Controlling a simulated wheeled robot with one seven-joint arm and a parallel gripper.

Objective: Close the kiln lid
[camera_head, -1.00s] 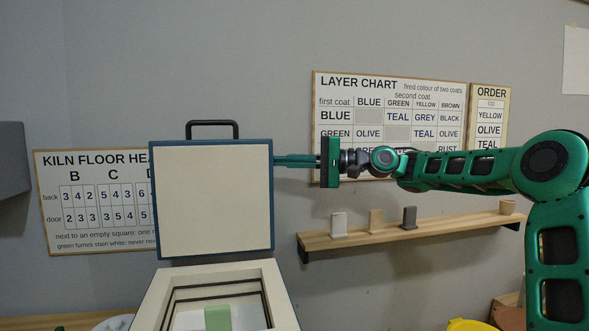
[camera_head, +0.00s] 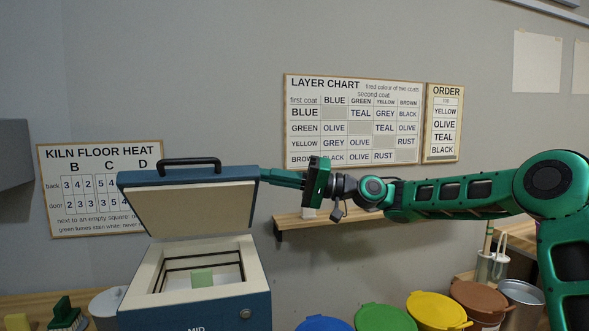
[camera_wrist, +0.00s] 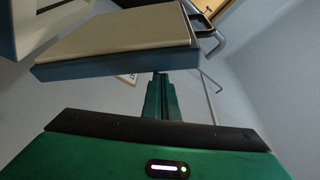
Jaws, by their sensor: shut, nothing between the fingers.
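The kiln lid (camera_head: 190,207) is a blue slab with a cream underside and a black handle (camera_head: 188,163) on its top edge. It stands part-way open, tilted over the kiln (camera_head: 253,303). The kiln is a blue box with a cream rim, and a green piece (camera_head: 202,277) sits inside it. My gripper (camera_head: 268,175) is green and shut, with nothing between its fingers. Its fingertips are at the lid's right edge; whether they touch is hard to tell. In the wrist view the lid (camera_wrist: 120,45) shows just beyond the shut fingers (camera_wrist: 160,92).
A wall shelf (camera_head: 350,213) runs behind my arm. Blue (camera_head: 323,323), green (camera_head: 385,318), yellow (camera_head: 437,310) and brown (camera_head: 480,298) lidded buckets stand at the lower right. A pale bucket (camera_head: 107,304) is left of the kiln. Charts hang on the wall.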

